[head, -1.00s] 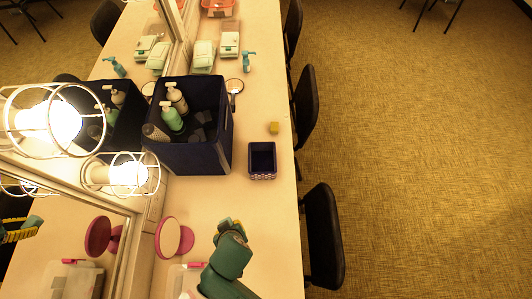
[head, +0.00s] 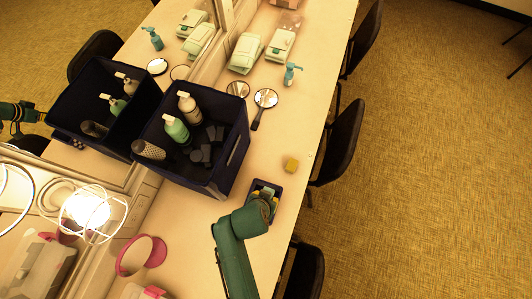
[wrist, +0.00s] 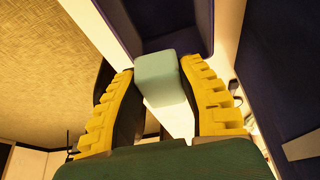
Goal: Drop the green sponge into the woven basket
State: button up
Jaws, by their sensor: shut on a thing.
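The green sponge (wrist: 160,78) is a pale green block between the yellow fingers of my gripper (wrist: 162,88) in the wrist view. My gripper is shut on it. In the head view my gripper (head: 265,200) is at the near side of the small dark navy basket (head: 266,184) and partly covers it. I cannot make out the sponge there. The basket's dark opening (wrist: 185,22) shows just beyond the sponge in the wrist view. The sponge appears above or at its near rim; the exact height is unclear.
A large navy bin (head: 218,178) with bottles stands left of the basket, along the mirror. Chairs (head: 340,142) line the right edge.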

notch_tip(320, 180, down, 5)
jog(key=b, duration=0.5)
jog(key=shift+f, duration=0.2)
jog(key=shift+r, duration=0.1)
jog(key=o, duration=1.2)
jog(key=v, duration=1.2)
